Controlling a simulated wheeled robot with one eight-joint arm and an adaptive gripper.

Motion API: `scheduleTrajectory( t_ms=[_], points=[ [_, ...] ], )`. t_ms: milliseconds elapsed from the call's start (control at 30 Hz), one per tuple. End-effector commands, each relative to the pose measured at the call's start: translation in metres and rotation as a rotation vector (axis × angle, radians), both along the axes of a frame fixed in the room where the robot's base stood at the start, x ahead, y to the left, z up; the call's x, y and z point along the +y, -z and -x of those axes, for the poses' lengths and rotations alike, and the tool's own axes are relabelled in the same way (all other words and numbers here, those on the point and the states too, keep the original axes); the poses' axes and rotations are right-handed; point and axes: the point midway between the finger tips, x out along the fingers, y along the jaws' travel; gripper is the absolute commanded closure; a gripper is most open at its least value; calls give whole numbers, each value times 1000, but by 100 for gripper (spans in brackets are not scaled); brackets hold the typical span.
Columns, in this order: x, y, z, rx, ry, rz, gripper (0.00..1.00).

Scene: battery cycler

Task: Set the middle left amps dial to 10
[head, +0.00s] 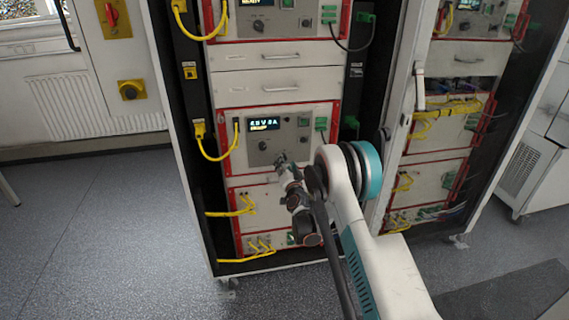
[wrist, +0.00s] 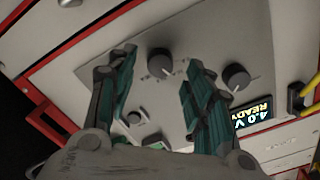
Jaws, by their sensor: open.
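The middle left unit (head: 290,143) is a grey panel in a red frame with a lit display (head: 264,124). Two dark dials show in the wrist view. One dial (wrist: 160,62) lies between my fingertips, with a pale pointer mark; the other dial (wrist: 236,77) is beside the display (wrist: 252,113), which reads 4.0 V READY. The labels are too small to read, so I cannot confirm which is amps. My gripper (wrist: 160,70) is open, its green-padded fingers either side of the first dial, with no clear contact. In the head view my gripper (head: 284,165) is close to the panel, partly hiding that dial.
Yellow cables (head: 215,150) hang left of the panel and a green connector (head: 321,124) sits at its right. A second rack (head: 440,130) stands to the right. Floor at left is clear.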

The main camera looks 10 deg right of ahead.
Motion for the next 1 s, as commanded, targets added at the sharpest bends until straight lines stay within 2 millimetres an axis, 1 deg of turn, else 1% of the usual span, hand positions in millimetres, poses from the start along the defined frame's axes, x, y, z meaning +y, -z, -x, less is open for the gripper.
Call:
scheduleTrajectory(
  t_ms=[33, 200, 300, 433, 600, 900, 1000],
  points=[
    [0, 0, 11, 0, 0, 0, 53],
    [0, 0, 47, 0, 0, 0, 53],
    [0, 0, 65, 0, 0, 0, 53],
    [0, 0, 82, 0, 0, 0, 53],
    [0, 0, 93, 0, 0, 0, 53],
    [0, 0, 94, 0, 0, 0, 53],
    [1, -4, 93, 5, -4, 4, 53]
  ],
)
